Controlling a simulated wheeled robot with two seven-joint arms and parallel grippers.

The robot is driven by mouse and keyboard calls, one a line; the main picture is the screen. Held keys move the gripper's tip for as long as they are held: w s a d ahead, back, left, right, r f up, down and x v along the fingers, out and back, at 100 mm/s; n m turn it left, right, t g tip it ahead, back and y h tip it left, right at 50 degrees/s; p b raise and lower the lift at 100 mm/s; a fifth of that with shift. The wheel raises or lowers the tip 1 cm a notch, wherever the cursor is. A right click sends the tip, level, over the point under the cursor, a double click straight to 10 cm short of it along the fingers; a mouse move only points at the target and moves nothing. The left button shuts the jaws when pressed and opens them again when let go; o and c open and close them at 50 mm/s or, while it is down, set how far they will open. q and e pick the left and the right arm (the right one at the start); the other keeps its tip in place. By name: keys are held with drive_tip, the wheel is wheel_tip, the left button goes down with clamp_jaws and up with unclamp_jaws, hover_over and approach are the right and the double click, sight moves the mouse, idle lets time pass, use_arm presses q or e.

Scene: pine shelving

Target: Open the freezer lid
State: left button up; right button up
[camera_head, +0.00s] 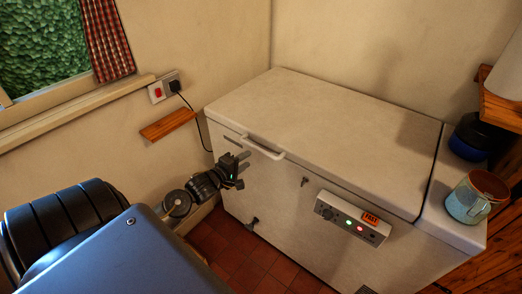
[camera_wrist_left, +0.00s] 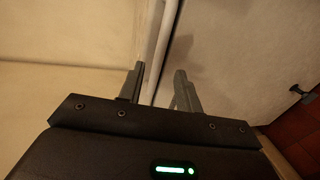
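A white chest freezer (camera_head: 290,215) stands in the corner, its lid (camera_head: 330,125) lying flat and closed. A pale bar handle (camera_head: 265,149) is on the lid's front edge, toward the left. My left gripper (camera_head: 241,168) is at the freezer's front, just below and left of the handle. In the left wrist view my left gripper (camera_wrist_left: 159,72) has its fingers apart. The pale handle bar (camera_wrist_left: 166,35) runs up ahead of the gap between them; I cannot tell whether they touch it. My right gripper is not in view.
A mug (camera_head: 468,203) and a dark blue round container (camera_head: 470,137) stand right of the lid. A control panel (camera_head: 350,220) sticks out from the freezer's front. A small wooden shelf (camera_head: 168,125) and a plugged socket (camera_head: 163,88) are on the left wall.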

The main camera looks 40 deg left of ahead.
sight(260, 151)
use_arm(q)
drive_tip(key=x, duration=1)
drive_tip(key=shift+p, duration=0.4)
clamp_jaws()
